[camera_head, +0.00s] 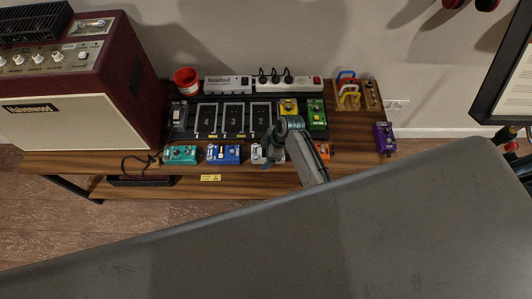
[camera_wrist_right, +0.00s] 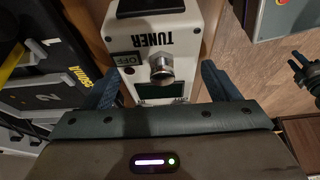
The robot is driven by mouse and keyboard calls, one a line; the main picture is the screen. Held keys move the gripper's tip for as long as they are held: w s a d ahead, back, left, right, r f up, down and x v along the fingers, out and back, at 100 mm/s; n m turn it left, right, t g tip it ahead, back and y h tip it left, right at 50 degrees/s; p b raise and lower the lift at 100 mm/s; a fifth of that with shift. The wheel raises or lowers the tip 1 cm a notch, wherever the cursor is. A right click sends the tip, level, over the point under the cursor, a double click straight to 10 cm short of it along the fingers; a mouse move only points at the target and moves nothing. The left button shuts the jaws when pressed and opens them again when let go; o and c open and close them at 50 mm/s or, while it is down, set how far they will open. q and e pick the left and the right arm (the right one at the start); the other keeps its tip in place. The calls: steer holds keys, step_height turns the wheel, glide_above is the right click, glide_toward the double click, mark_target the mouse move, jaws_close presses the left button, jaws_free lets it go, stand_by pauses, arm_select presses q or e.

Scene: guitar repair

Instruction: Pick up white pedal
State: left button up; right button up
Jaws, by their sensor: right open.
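The white pedal (camera_head: 257,154) is at the front edge of the wooden bench, partly hidden by my right gripper (camera_head: 273,148) in the head view. In the right wrist view the white pedal (camera_wrist_right: 165,58) is labelled TUNER and has a silver footswitch. My right gripper (camera_wrist_right: 163,84) is open, with one blue-grey finger on each side of the pedal's near end. Gaps show between the fingers and the pedal's sides. My left gripper is not in view.
A blue pedal (camera_head: 223,154) and a teal pedal (camera_head: 180,154) sit left of the white one, an orange pedal (camera_head: 323,151) to the right. Behind is a black pedalboard (camera_head: 190,134) with numbered slots. A large amplifier (camera_head: 75,95) fills the left end.

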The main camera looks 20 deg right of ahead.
steer(key=shift+c, duration=0.2)
steer(key=c, duration=1.1)
steer(key=shift+c, duration=0.7)
steer(key=shift+r, duration=0.1)
